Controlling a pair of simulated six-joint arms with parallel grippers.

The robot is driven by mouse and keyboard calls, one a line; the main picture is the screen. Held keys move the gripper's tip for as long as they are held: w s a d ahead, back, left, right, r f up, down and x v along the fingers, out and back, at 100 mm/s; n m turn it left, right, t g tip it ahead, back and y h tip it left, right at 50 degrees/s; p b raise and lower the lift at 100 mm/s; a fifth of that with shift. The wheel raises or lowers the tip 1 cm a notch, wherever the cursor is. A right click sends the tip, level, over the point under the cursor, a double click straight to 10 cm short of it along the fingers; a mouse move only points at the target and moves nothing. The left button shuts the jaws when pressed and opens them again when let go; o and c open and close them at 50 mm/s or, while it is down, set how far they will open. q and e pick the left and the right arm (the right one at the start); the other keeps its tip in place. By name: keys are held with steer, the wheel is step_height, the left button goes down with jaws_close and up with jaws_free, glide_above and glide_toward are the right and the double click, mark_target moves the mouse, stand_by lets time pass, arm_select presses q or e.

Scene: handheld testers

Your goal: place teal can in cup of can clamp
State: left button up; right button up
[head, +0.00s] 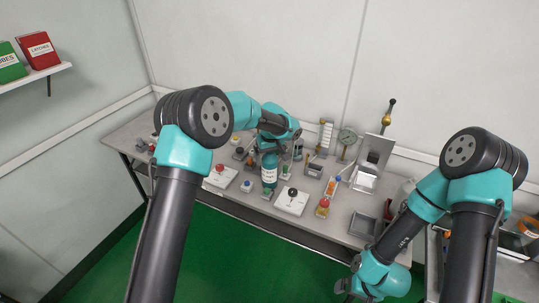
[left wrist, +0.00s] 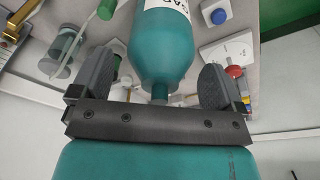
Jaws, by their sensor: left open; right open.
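The teal can (head: 269,174), with a white label and a narrowed neck, stands near the front of the bench, left of centre. In the left wrist view the can (left wrist: 165,50) has its neck end between the two dark fingers of my left gripper (left wrist: 157,85), with gaps on both sides. My left gripper (head: 269,146) is open above the can in the head view, mostly hidden by its own arm. My right gripper (head: 345,288) is open and empty, low at the front, off the bench. I cannot tell which fixture is the can clamp; a clear cylinder (left wrist: 63,48) stands beside the can.
White plates with a red knob (head: 220,174) and a black knob (head: 292,198) flank the can. A small blue-knobbed block (head: 247,186), a gauge (head: 347,136), a grey tray (head: 363,226) and a tilted metal stand (head: 373,160) crowd the bench (head: 330,229).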

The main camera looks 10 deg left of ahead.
arm_select(q)
step_height(320, 180, up, 12)
steer(key=s, duration=0.1)
steer(key=shift+s+d+f, duration=0.15)
steer(key=shift+s+d, duration=0.15)
steer(key=shift+d, duration=0.1)
stand_by(0.5)
